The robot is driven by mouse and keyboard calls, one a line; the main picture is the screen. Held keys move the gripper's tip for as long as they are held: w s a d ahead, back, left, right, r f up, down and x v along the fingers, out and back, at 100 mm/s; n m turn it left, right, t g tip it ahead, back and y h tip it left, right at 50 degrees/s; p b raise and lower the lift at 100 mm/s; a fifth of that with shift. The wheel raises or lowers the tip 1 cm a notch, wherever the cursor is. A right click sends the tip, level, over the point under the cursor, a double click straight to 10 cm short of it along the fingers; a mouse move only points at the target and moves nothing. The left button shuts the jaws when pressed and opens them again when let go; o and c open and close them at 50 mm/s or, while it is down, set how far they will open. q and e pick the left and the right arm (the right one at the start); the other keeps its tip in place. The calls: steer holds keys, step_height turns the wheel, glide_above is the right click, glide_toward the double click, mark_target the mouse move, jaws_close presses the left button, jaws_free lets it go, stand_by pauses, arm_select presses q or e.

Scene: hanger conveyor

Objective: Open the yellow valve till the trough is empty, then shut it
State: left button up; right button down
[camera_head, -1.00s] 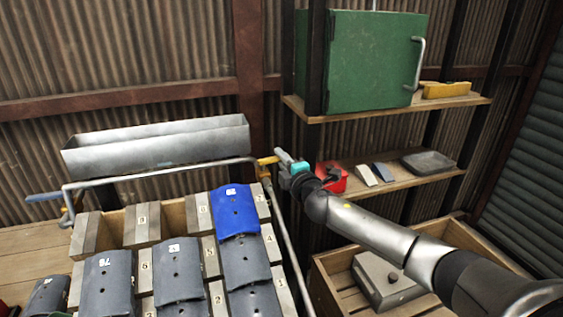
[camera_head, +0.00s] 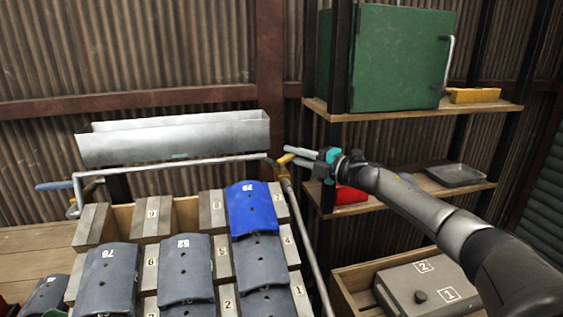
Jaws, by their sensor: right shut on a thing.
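The metal trough (camera_head: 172,142) is a long grey channel against the corrugated wall at the left back. Its inside is mostly hidden, so I cannot tell whether it holds liquid. A pipe (camera_head: 190,160) runs below it. The yellow valve (camera_head: 285,160) sits at the pipe's right corner, beside the trough's right end. My right gripper (camera_head: 291,154), grey-fingered with a teal part, reaches in from the right and is shut on the yellow valve's handle. The handle is partly hidden by the fingers. My left gripper is not in view.
A blue-handled valve (camera_head: 53,186) is at the pipe's left end. Numbered racks with grey plates and one blue plate (camera_head: 252,208) stand in front. At right are a shelf with a green cabinet (camera_head: 400,60), a red object (camera_head: 350,195) and a wooden crate (camera_head: 345,290).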

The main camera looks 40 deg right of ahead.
stand_by(0.4)
steer(key=c, duration=0.9)
jaws_free()
steer(key=shift+v, duration=2.2)
steer(key=p, duration=0.3)
glide_toward(297, 156)
steer(key=shift+v, duration=2.15)
steer(key=shift+d, duration=0.15)
